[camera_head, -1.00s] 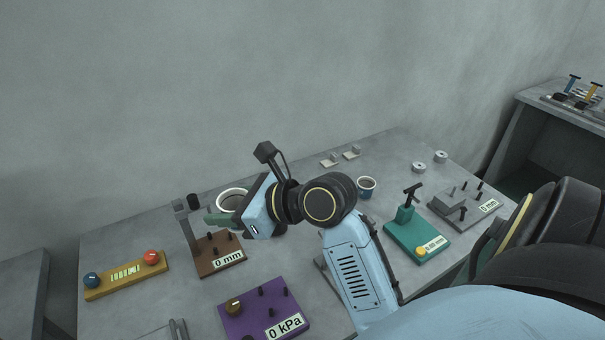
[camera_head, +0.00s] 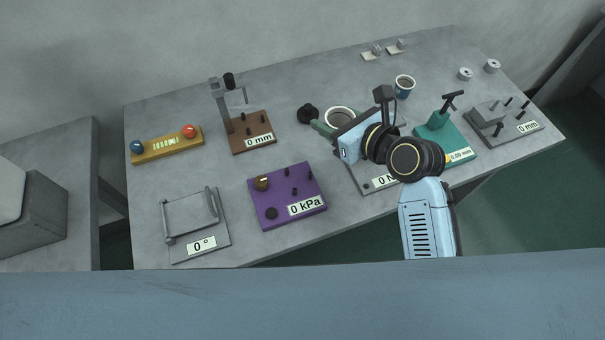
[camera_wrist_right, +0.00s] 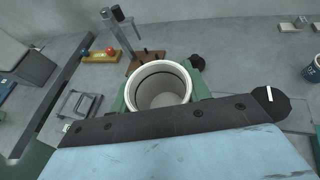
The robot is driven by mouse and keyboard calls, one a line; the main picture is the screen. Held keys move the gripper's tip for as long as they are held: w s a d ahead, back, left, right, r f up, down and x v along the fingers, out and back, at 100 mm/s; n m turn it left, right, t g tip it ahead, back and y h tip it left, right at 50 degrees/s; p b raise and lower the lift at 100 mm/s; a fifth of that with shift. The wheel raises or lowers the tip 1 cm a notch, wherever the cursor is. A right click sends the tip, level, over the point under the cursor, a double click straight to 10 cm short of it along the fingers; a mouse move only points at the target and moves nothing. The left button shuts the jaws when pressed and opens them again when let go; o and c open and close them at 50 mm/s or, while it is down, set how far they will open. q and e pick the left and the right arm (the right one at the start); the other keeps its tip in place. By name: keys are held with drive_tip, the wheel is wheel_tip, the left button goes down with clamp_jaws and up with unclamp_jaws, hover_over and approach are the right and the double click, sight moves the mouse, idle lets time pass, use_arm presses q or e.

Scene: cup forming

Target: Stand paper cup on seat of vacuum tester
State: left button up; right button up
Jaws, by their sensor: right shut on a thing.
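My right gripper (camera_head: 330,130) is shut on a white paper cup (camera_head: 340,115), which is upright with its open mouth facing up. In the right wrist view the cup (camera_wrist_right: 160,86) sits between the green fingers, and its inside looks empty. The vacuum tester is the purple block (camera_head: 285,197) reading 0 kPa, at the front middle of the bench. It carries a brass knob, several dark pegs and a dark round disc (camera_head: 271,213). The cup is behind and to the right of it, apart from it. My left gripper is not in view.
A brown 0 mm gauge (camera_head: 252,132) with a tall post stands left of the cup, with a black knob-like piece (camera_head: 307,113) between. A grey 0° fixture (camera_head: 195,225) is left of the tester.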

use_arm(q)
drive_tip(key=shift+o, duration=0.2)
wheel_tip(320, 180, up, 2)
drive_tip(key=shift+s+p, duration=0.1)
drive_tip(key=shift+p, duration=0.5)
use_arm(e)
drive_tip(key=s+a+f+n, duration=0.15)
drive_tip(key=a+f, duration=0.25)
drive_tip(key=a, duration=0.4)
drive_tip(key=b, duration=0.2)
hover_over(293, 178)
drive_tip(key=shift+g+y, duration=0.3)
wheel_tip(293, 178, down, 6)
drive_tip(key=shift+r, duration=0.1)
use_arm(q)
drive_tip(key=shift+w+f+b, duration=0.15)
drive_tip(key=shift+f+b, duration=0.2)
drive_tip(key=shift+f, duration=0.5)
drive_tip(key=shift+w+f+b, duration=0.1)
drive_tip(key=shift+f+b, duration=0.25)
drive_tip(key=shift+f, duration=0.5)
use_arm(e)
drive_tip(key=shift+m, duration=0.25)
drive_tip(key=shift+f, duration=2.25)
drive_tip(key=shift+f, duration=0.2)
drive_tip(key=o, duration=0.9)
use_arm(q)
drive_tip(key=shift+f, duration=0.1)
use_arm(e)
drive_tip(key=shift+o, duration=0.2)
